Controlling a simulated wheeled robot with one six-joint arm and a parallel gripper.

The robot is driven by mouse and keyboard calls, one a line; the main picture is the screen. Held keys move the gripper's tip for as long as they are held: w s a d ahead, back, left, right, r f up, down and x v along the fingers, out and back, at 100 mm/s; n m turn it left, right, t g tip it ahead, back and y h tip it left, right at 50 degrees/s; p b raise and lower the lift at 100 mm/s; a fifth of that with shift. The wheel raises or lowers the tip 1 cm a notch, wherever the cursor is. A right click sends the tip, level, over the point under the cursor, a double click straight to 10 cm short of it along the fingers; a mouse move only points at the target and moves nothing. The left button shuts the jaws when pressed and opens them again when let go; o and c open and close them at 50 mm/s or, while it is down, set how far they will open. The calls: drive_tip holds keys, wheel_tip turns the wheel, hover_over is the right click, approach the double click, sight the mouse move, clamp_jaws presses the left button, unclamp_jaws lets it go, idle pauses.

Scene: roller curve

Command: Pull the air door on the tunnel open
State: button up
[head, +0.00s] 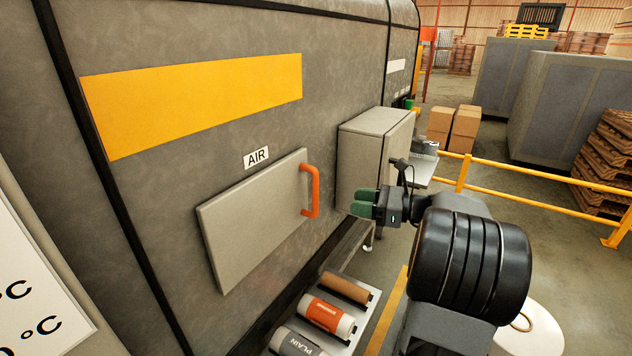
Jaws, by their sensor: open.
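The air door (255,222) is a light grey panel on the side of the grey tunnel (190,140), under a white label reading AIR (256,157). It looks shut against the tunnel wall. Its orange upright handle (315,191) is at the door's right edge. My gripper (361,203), with green fingertips, is to the right of the handle and points left toward it. A gap shows between the fingertips and the handle. The gripper is open and holds nothing.
A grey box (372,155) juts from the tunnel just behind my gripper. Below the door, a shelf (318,348) carries several rolls, one orange and white (328,314). A yellow railing (520,178) runs at the right. Cartons (465,130) and pallets (605,160) stand beyond it.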

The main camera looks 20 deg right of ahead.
drive_tip(key=d, duration=0.1)
drive_tip(key=t+p, duration=0.1)
drive_tip(key=p, duration=0.2)
hover_over(315, 211)
drive_tip(key=w, duration=0.1)
drive_tip(key=shift+d+r+m, duration=0.2)
drive_tip(key=shift+r+m, duration=0.2)
drive_tip(key=shift+c, duration=0.4)
clamp_jaws()
